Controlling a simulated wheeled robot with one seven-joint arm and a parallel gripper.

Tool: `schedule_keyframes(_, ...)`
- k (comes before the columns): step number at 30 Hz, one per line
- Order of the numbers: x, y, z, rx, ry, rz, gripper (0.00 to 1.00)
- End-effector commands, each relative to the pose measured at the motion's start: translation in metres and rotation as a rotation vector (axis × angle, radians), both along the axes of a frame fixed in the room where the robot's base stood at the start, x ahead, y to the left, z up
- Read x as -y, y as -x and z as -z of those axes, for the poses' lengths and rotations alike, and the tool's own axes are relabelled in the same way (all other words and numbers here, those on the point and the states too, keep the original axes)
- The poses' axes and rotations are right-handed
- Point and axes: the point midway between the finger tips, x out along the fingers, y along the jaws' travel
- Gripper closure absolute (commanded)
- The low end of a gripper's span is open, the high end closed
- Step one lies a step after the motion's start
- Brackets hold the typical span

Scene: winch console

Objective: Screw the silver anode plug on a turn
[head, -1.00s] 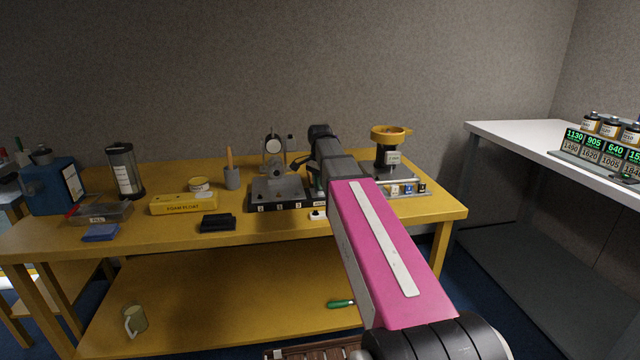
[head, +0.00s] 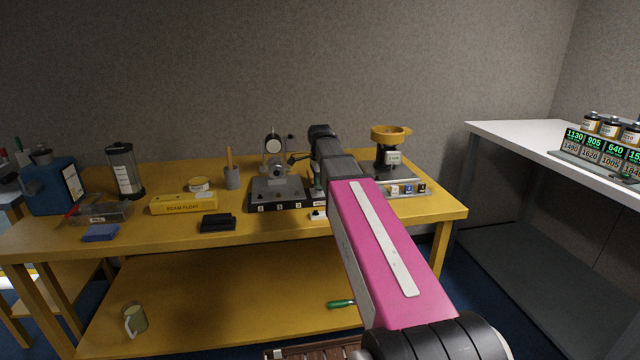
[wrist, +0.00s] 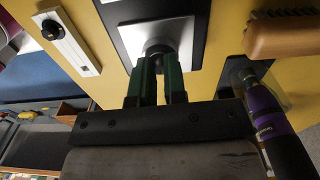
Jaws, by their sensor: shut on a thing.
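In the wrist view my gripper (wrist: 158,62) has its two green fingers closed around a small round grey metal piece. This looks like the silver anode plug (wrist: 156,46), and the fingers hide most of it. It sits at the middle of a pale square plate (wrist: 183,32) on a dark base. I cannot tell how far in the plug is. In the head view my arm covers the plug and most of my gripper, at the right end of the console fixture (head: 278,190).
In the wrist view a white strip with a black knob (wrist: 50,30) lies left. A wooden brush (wrist: 285,35) and a purple-bodied item (wrist: 265,115) are close on the right. In the head view a yellow-topped grinder (head: 390,145) stands right of my arm, and a yellow box (head: 184,204) lies left.

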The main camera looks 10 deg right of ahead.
Motion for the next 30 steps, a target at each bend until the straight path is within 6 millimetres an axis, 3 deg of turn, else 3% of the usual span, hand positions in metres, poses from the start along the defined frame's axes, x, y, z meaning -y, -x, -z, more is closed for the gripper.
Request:
schedule_keyframes(12, -0.0001, 0.0005, 0.0006, -0.002, 0.000, 0.418, 1.00)
schedule_keyframes(22, -0.0001, 0.0005, 0.0005, -0.002, 0.000, 0.467, 1.00)
schedule_keyframes(23, -0.0001, 0.0005, 0.0005, -0.002, 0.000, 0.467, 0.81)
schedule_keyframes(25, -0.0001, 0.0004, 0.0004, -0.001, 0.000, 0.466, 0.59)
schedule_keyframes(30, 0.0000, 0.0002, 0.0002, -0.001, 0.000, 0.465, 0.58)
